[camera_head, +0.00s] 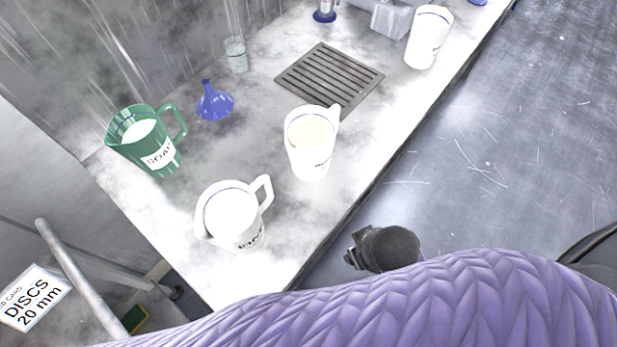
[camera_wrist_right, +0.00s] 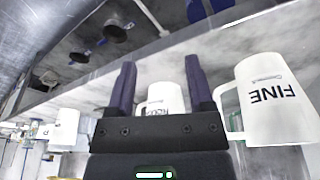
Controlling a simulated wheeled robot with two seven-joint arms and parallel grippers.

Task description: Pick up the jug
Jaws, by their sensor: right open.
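Several jugs stand on the pale stone counter (camera_head: 265,130). In the head view, a white jug (camera_head: 225,215) is nearest, a second white jug (camera_head: 308,150) holds cream liquid, and a third (camera_head: 427,38) is farther off. A green jug (camera_head: 150,150) labelled SOAP stands at the left. My right gripper (camera_head: 353,257) is beyond the counter's front edge, apart from the jugs. In the right wrist view, which is upside down, its jaws (camera_wrist_right: 160,64) are open and empty. A labelled white jug (camera_wrist_right: 165,97) shows between the fingers, farther away; a jug marked FINE (camera_wrist_right: 272,105) is at the right.
A slotted grate (camera_head: 330,77) is set in the counter. A blue funnel (camera_head: 213,102) and a clear glass (camera_head: 236,55) stand behind the jugs. A grey boxy thing (camera_head: 390,18) is at the back. The floor (camera_head: 480,130) to the right is clear.

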